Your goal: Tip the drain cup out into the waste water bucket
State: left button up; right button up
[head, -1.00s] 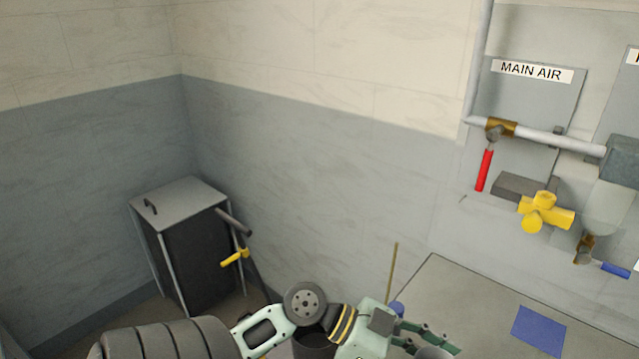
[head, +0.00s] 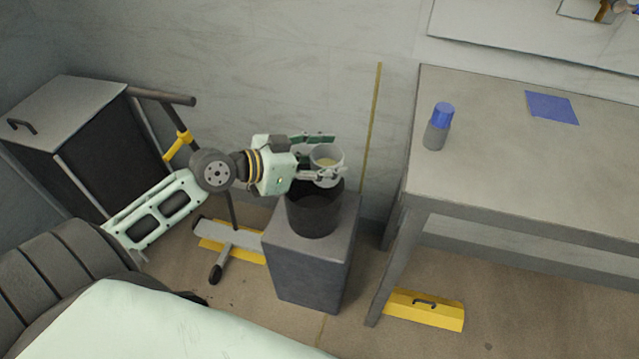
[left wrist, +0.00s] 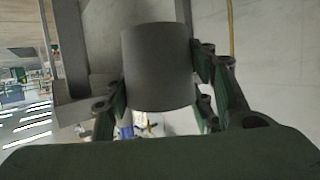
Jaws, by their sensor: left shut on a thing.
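The waste water bucket (head: 314,212) is dark, open at the top, and stands on a grey pedestal (head: 312,262). The cup looks about upright, over the back right part of the bucket's mouth. My right gripper is not in view.
A grey table (head: 500,170) stands to the right, with a blue-capped bottle (head: 437,128) and a blue sheet (head: 552,107) on it. A dark cabinet (head: 75,150) stands at left.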

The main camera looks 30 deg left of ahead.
aim_at(322, 164)
pick_arm(q)
jog(key=shift+n+t+y, duration=0.4)
jog(key=shift+n+y, duration=0.2)
jog(key=w+a+f+b, duration=0.1)
jog(key=f, duration=0.1)
jog(key=w+a+f+b, duration=0.1)
jog(key=f+b, duration=0.1)
jog(key=w+a+f+b, duration=0.1)
jog(key=b, duration=0.1)
jog(key=shift+f, duration=0.4)
jog(key=shift+w+a+f+b, duration=0.2)
jog(key=shift+w+a+b, duration=0.15)
jog(key=shift+b, duration=0.1)
jog(key=shift+y, duration=0.3)
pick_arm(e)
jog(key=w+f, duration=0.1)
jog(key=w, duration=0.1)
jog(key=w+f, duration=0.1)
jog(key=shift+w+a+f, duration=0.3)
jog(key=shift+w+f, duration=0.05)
pick_arm(q)
jog(key=shift+r, duration=0.1)
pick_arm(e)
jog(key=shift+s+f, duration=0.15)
